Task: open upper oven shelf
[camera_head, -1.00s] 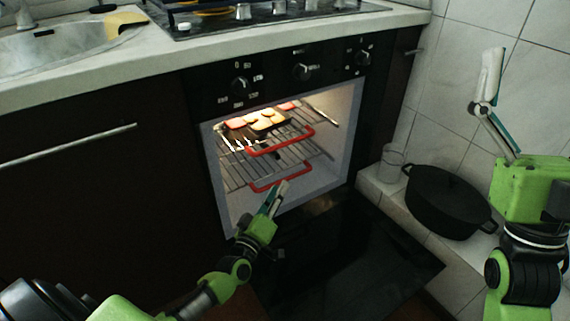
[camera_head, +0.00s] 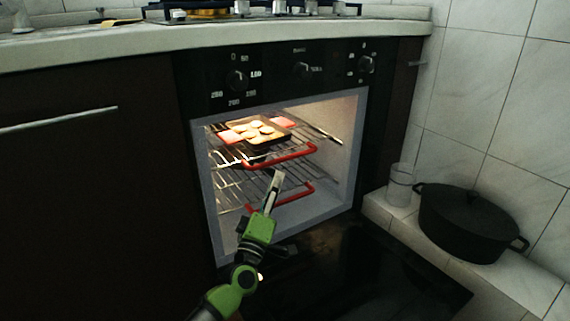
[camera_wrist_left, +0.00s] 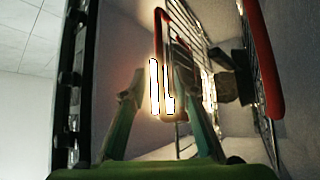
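The upper oven shelf is a wire rack (camera_head: 300,142) with a red front handle (camera_head: 282,158), inside the lit oven. It bears a dark tray (camera_head: 277,125) of pale round pieces. A lower rack with its own red handle (camera_head: 300,193) sits beneath it. My left gripper (camera_head: 277,180) is at the oven mouth, just below the upper handle in the picture; I cannot tell whether it touches. In the left wrist view its two fingers (camera_wrist_left: 157,85) stand apart with nothing seen held. Two red bars show there, one near the top middle (camera_wrist_left: 158,45), one at right (camera_wrist_left: 260,60). My right gripper is out of view.
The oven door (camera_head: 370,275) hangs open and low in front. A black lidded pot (camera_head: 470,222) and a glass (camera_head: 401,185) stand on the tiled ledge at right. The control panel with knobs (camera_head: 302,70) is above the opening, and the countertop (camera_head: 110,48) above that.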

